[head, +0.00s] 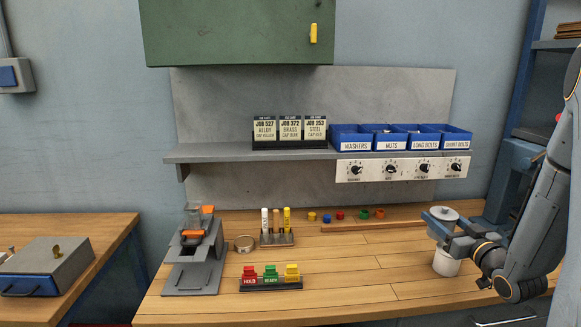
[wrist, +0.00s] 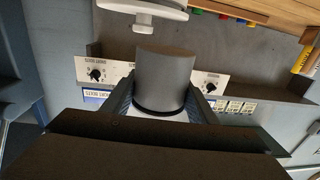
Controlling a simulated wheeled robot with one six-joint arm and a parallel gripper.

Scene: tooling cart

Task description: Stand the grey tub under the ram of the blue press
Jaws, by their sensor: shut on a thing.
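My gripper (head: 440,229) is at the right of the bench in the head view, above the bench top. It is shut on the grey tub (head: 445,213), whose rounded rim shows there. In the wrist view the tub (wrist: 165,75) is a dark grey cylinder between the two fingers (wrist: 166,100). A blue structure (head: 516,158) stands at the far right, partly hidden by my arm; I cannot tell whether it is the blue press. No ram shows clearly.
A white pot (head: 446,263) stands on the bench just below my gripper; its knobbed lid (wrist: 145,12) shows in the wrist view. A grey stand with orange parts (head: 195,262), a block of coloured buttons (head: 271,285) and blue bins (head: 400,138) are farther left. The front middle bench is clear.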

